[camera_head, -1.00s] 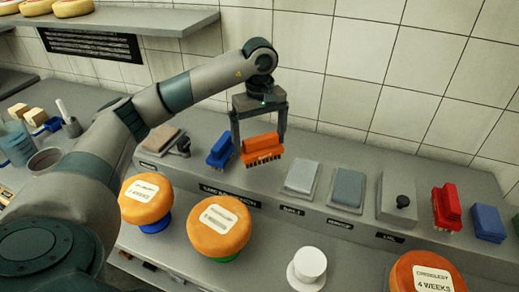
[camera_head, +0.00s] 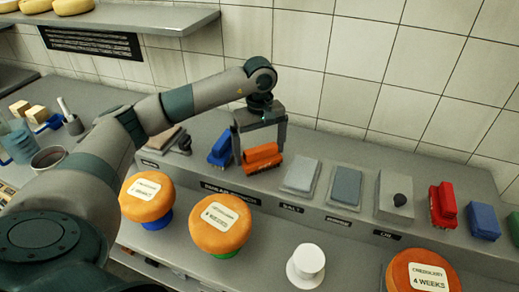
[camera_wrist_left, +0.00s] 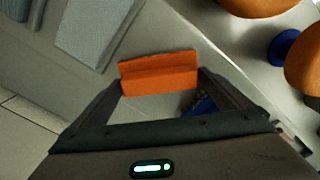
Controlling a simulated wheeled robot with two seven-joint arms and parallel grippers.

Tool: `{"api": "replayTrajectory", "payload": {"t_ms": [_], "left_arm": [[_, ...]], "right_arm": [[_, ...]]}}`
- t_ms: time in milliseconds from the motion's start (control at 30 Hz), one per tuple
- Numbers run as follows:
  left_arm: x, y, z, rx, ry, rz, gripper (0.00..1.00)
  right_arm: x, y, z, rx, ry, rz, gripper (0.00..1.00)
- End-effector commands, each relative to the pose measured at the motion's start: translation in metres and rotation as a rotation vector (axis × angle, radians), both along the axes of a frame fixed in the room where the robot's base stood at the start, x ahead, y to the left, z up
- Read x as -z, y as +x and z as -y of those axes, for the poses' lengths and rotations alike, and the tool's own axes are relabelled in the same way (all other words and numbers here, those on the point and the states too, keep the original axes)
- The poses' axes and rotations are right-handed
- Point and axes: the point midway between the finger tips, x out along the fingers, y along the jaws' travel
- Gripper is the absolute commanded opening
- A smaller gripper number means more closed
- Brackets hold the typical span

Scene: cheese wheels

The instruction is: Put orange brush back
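The orange brush (camera_head: 262,159) is between the fingers of my left gripper (camera_head: 260,150), low over the raised grey ledge, right beside the blue brush (camera_head: 221,149). In the left wrist view the orange brush (camera_wrist_left: 158,72) spans from one fingertip to the other, and my left gripper (camera_wrist_left: 160,78) is shut on its ends. Its underside is at or very near the ledge; I cannot tell whether it touches. The blue brush (camera_wrist_left: 203,106) shows partly behind a finger. My right gripper is not in view.
Grey pads (camera_head: 302,176) and a knobbed block (camera_head: 396,194) line the ledge to the right, then a red brush (camera_head: 444,205) and a blue block (camera_head: 483,221). Orange cheese wheels (camera_head: 221,222) and a white spool-shaped piece (camera_head: 306,265) stand in front. A tiled wall rises behind.

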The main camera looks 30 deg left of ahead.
Motion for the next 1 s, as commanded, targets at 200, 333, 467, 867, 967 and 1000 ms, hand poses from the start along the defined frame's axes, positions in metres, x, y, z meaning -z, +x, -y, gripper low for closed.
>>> {"api": "replayTrajectory", "payload": {"t_ms": [200,333,467,867,967,1000], "left_arm": [[-0.001,0.0,0.0,0.0,0.0,0.0,1.0],[-0.003,0.0,0.0,0.0,0.0,0.0,1.0],[-0.006,0.001,0.0,0.0,0.0,0.002,1.0],[-0.061,0.001,0.001,0.0,-0.001,0.005,1.0],[-0.08,0.001,0.0,0.0,0.0,0.004,1.0],[-0.086,0.001,0.0,0.0,0.0,0.004,1.0]], "right_arm": [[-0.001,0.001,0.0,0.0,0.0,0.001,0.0],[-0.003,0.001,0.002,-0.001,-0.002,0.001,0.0],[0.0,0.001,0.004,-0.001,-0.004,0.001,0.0],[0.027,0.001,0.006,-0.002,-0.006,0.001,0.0],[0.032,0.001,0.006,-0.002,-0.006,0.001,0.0],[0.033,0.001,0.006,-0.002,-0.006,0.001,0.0]]}}
